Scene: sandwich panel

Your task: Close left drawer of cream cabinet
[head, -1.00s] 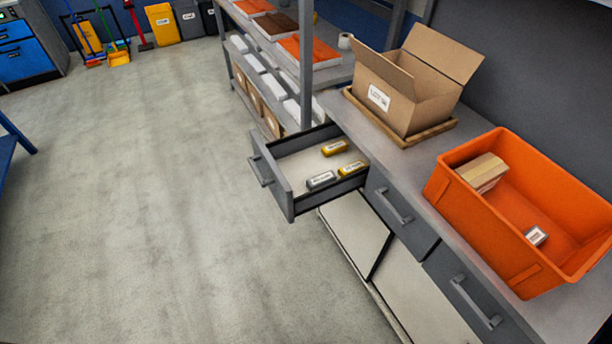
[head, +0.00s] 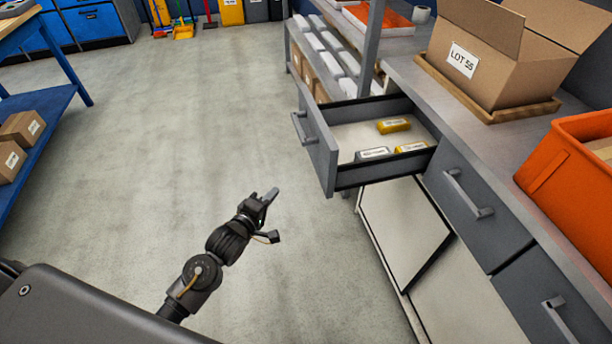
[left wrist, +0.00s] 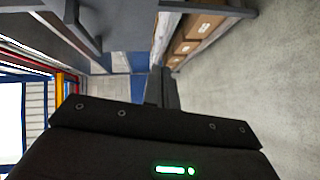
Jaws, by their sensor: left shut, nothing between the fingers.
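The cabinet's left drawer (head: 322,160) is pulled well out, with a grey front and a bar handle (head: 303,128). Several small yellow and grey labelled items (head: 393,126) lie inside it. The cabinet (head: 400,225) has cream lower doors and grey drawers. My left gripper (head: 272,194) is shut and empty, over the floor to the left of and nearer than the drawer front, apart from it. In the left wrist view, the shut fingers (left wrist: 161,88) point forward, and a grey panel with a handle (left wrist: 82,25) shows at top left. My right gripper is not in view.
An open cardboard box (head: 500,60) on a wooden board and an orange bin (head: 570,165) stand on the countertop. A shelf rack (head: 340,55) stands behind the drawer. A blue bench (head: 55,130) with boxes is at the left. The floor between is clear.

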